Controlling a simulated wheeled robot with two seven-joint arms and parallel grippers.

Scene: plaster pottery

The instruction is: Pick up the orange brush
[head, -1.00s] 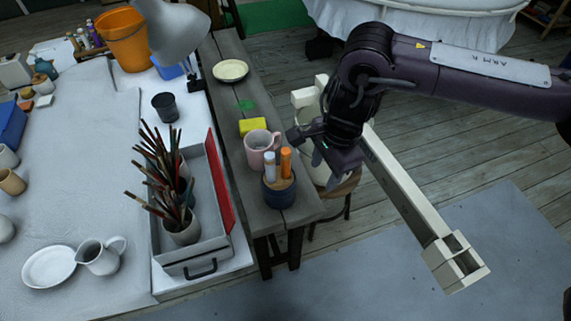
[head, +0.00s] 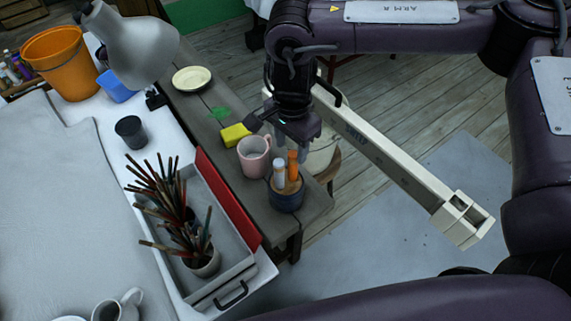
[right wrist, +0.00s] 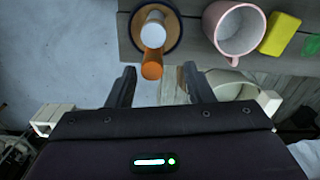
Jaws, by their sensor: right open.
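The orange brush (head: 292,165) stands upright beside a white-handled one (head: 279,174) in a dark blue pot (head: 287,198). The pot is at the near end of the narrow wooden bench. My right gripper (head: 291,150) is open and empty, pointing down just behind the brush. In the right wrist view, the brush's orange end (right wrist: 152,66) shows just beyond and between the two open fingertips (right wrist: 160,72). It does not appear gripped. My left gripper is not in view.
A pink mug (head: 254,156) stands close to the pot, with a yellow sponge (head: 236,134) behind it. A grey tray (head: 222,285) with pots of paintbrushes is at left.

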